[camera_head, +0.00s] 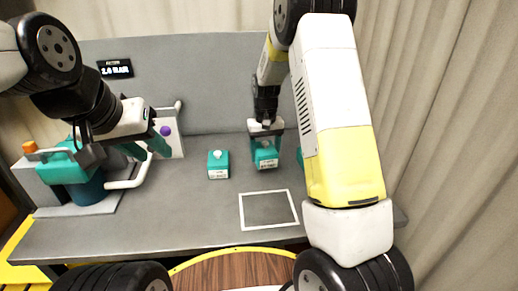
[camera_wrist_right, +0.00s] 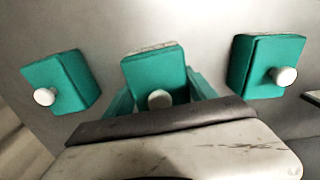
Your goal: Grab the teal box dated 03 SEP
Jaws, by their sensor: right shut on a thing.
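Three teal boxes with white knobs are in view. One teal box (camera_head: 265,157) is between the fingers of my right gripper (camera_head: 265,143), which is shut on it; this box also shows in the right wrist view (camera_wrist_right: 154,72). Another teal box (camera_head: 218,168) stands to its left on the grey bench. A third box (camera_head: 300,158) is mostly hidden behind my right arm. The white labels are too small to read, so I cannot tell which is dated 03 SEP. My left gripper (camera_head: 148,148) is open and empty, left of the boxes.
A white-outlined square (camera_head: 269,209) on the grey bench (camera_head: 190,222) is empty, in front of the boxes. A teal and white machine (camera_head: 72,168) with pipes stands at the left. A small display (camera_head: 115,68) is on the back panel. A round wooden surface (camera_head: 232,268) is in front.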

